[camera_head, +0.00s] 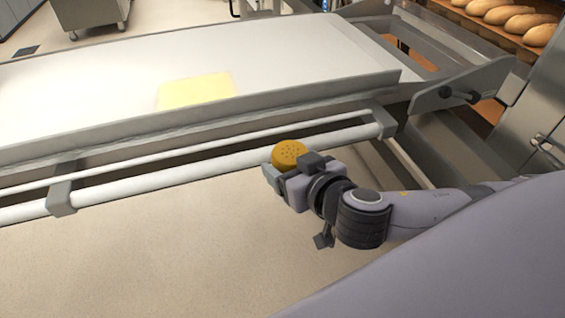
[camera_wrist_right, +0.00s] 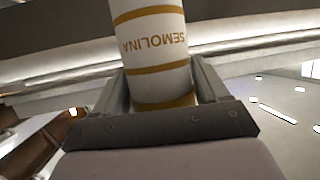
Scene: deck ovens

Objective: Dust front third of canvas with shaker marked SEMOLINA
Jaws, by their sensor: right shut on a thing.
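My right gripper (camera_head: 288,172) is shut on a shaker with a perforated yellow-orange lid (camera_head: 290,152). In the right wrist view the shaker (camera_wrist_right: 150,85) is white with gold bands and reads SEMOLINA, upside down in that picture. It stands between the two fingers of the right gripper (camera_wrist_right: 163,88). In the head view it is in front of the canvas's near edge, with its lid facing up. The pale canvas (camera_head: 110,75) lies flat on the loader, with a light yellow patch (camera_head: 196,91) near its front edge. My left gripper is not in view.
A metal edge and a white rail (camera_head: 230,163) run along the loader's front, just behind the shaker. Loaves (camera_head: 505,15) sit on a shelf at the upper right, beside steel oven parts (camera_head: 535,95). The floor (camera_head: 150,260) in front is clear.

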